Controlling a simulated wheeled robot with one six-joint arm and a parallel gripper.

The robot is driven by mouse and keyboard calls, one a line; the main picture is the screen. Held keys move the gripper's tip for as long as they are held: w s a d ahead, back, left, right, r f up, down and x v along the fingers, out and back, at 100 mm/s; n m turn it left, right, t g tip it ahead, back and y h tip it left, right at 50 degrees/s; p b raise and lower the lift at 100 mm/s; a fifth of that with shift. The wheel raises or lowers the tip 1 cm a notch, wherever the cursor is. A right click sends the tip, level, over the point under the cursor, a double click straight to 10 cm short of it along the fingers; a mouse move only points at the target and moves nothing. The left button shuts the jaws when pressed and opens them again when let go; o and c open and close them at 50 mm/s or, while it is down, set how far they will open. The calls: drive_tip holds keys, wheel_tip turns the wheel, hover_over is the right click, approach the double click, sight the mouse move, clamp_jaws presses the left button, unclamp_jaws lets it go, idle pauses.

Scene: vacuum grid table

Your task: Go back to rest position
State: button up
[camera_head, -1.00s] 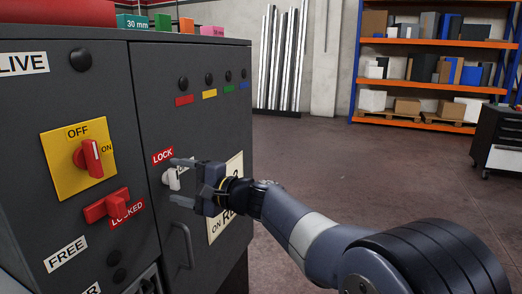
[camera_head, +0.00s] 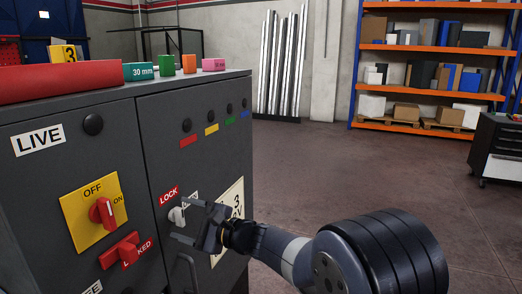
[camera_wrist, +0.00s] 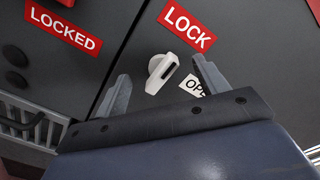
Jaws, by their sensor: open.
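My gripper (camera_head: 190,222) is open and empty in front of the grey cabinet's right door (camera_head: 160,150). A white knob (camera_head: 176,214) sits on that door just below the red LOCK label (camera_head: 169,195). In the wrist view the white knob (camera_wrist: 162,72) shows beyond the space between my open fingers (camera_wrist: 160,85), apart from them. Its long side is tilted, with the upper end toward the right. A white label reading OPE (camera_wrist: 192,86) is partly hidden by a finger.
The left door carries a red rotary switch (camera_head: 102,211) on a yellow plate and a red slider (camera_head: 120,251) by a LOCKED label. Coloured blocks (camera_head: 190,64) stand on the cabinet top. Open floor (camera_head: 370,160) lies to the right, before shelving (camera_head: 425,85) and a dark cart (camera_head: 497,150).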

drive_tip(key=shift+w+r+m+p, duration=0.15)
drive_tip(key=shift+m+p, duration=1.45)
drive_tip(key=shift+p, duration=1.65)
drive_tip(key=shift+s+r+m+p, duration=0.15)
drive_tip(key=shift+m+p, duration=1.45)
drive_tip(key=shift+p, duration=1.6)
drive_tip(key=m+p, duration=0.3)
drive_tip(key=p, duration=0.3)
drive_tip(key=shift+w+d+p, duration=0.1)
drive_tip(key=shift+w+p, duration=0.05)
drive_tip(key=shift+p, duration=0.2)
drive_tip(key=shift+f+m+p, duration=0.15)
drive_tip(key=shift+m+p, duration=0.3)
drive_tip(key=shift+m, duration=0.05)
drive_tip(key=shift+d+f+b, duration=0.15)
drive_tip(key=shift+d+b, duration=0.15)
drive_tip(key=shift+d, duration=0.15)
drive_tip(key=shift+s+d, duration=0.3)
drive_tip(key=shift+d, duration=0.05)
